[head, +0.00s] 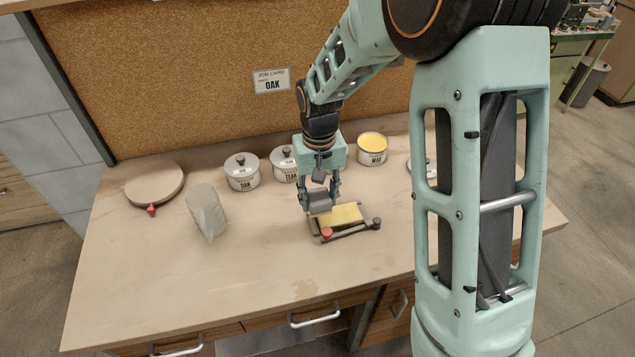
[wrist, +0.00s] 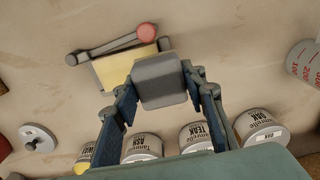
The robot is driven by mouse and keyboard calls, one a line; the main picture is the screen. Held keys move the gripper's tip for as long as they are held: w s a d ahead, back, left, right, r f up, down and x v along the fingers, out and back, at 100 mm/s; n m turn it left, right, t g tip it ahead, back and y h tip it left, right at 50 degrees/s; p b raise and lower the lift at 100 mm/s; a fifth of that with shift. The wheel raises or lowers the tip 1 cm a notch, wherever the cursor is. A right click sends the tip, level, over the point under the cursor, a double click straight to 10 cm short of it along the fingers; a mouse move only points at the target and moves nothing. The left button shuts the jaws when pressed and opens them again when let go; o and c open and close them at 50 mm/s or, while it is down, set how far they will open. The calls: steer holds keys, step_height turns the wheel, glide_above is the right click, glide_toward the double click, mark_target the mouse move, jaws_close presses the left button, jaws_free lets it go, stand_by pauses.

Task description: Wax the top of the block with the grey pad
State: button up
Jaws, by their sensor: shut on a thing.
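My gripper (head: 320,191) is shut on the grey pad (head: 319,204), which also shows between the fingers in the wrist view (wrist: 159,80). The yellow-topped block (head: 346,214) lies in a dark clamp frame (head: 356,232) with a red knob on the bench. In the wrist view the block (wrist: 112,69) is partly covered by the pad. The pad is over or beside the block's left end in the head view; I cannot tell whether they touch. An open wax tin (head: 372,150) with yellow contents stands behind, to the right.
Lidded tins marked OAK (head: 242,173) and TEAK (head: 284,166) stand behind my gripper; an ASH tin (wrist: 141,148) shows in the wrist view. A clear measuring jug (head: 206,211) and round board (head: 153,184) stand left. The bench front (head: 200,290) is clear.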

steer(key=shift+r+p, duration=1)
steer(key=shift+r, duration=0.85)
